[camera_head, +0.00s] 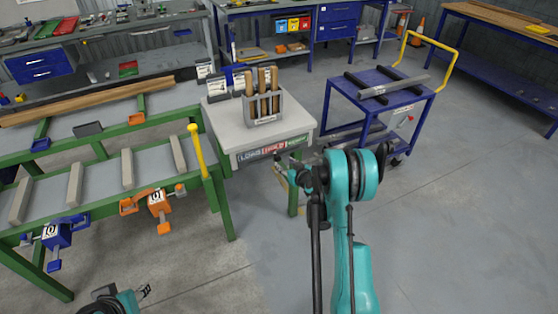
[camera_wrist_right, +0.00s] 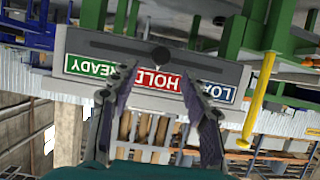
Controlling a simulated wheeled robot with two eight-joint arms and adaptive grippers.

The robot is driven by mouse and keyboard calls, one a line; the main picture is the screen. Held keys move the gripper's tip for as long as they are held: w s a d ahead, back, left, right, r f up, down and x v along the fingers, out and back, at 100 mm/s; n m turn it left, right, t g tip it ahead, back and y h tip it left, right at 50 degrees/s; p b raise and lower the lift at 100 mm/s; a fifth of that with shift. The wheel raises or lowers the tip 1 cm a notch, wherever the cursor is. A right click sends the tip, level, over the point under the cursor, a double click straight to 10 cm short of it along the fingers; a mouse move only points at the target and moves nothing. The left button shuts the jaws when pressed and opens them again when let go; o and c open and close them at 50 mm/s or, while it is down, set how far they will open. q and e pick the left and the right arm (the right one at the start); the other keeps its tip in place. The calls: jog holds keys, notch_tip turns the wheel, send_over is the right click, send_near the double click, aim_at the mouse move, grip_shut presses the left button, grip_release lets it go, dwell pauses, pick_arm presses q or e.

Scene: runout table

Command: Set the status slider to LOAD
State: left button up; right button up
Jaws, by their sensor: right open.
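The status slider's panel (camera_head: 262,152) is on the front edge of the small grey-topped table, with LOAD at the left and HOLD beside it in the head view. The wrist view is upside down. A dark round knob (camera_wrist_right: 160,56) sits in the slot by HOLD. My right gripper (camera_wrist_right: 160,80) is open in front of the panel, fingers either side of the knob, apart from it.
A rack of wooden-handled tools (camera_head: 264,106) stands on the small table. A green-framed bench (camera_head: 222,205) with clamps and a yellow post (camera_head: 198,150) is to the left. A blue cart (camera_head: 345,95) stands behind right. The floor at right is clear.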

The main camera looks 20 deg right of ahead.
aim_at(278, 159)
jog(key=b+x, duration=0.1)
jog(key=x, duration=0.4)
jog(key=shift+w+f+b, duration=0.25)
jog(key=shift+b, duration=0.15)
jog(key=shift+w+f, duration=0.15)
jog(key=shift+w, duration=0.5)
pick_arm(q)
notch_tip(278, 159, down, 2)
jog(key=shift+f, duration=0.2)
